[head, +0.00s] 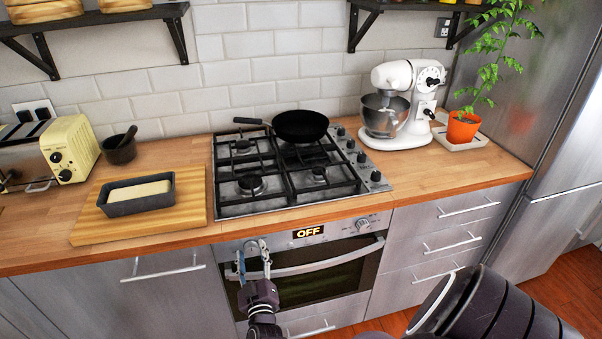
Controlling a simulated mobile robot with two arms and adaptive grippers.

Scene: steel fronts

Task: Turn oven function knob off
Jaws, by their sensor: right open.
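The oven (345,281) is built in below the hob, with a dark glass door and a curved steel handle (335,260). Its display (308,231) reads "OFF" in lit letters. A round knob (362,225) shows on the panel right of the display. My right gripper (253,247) is open, fingers pointing up, in front of the panel's left end, left of the display. It hides that part of the panel, so I cannot tell whether a knob is there or whether the fingers touch one. My left gripper is not in view.
The wooden worktop edge (290,219) runs just above the panel. A gas hob (235,205) with a black pan (300,126) is above. Drawers (440,240) with bar handles stand right of the oven. A cabinet handle (163,273) sticks out at left.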

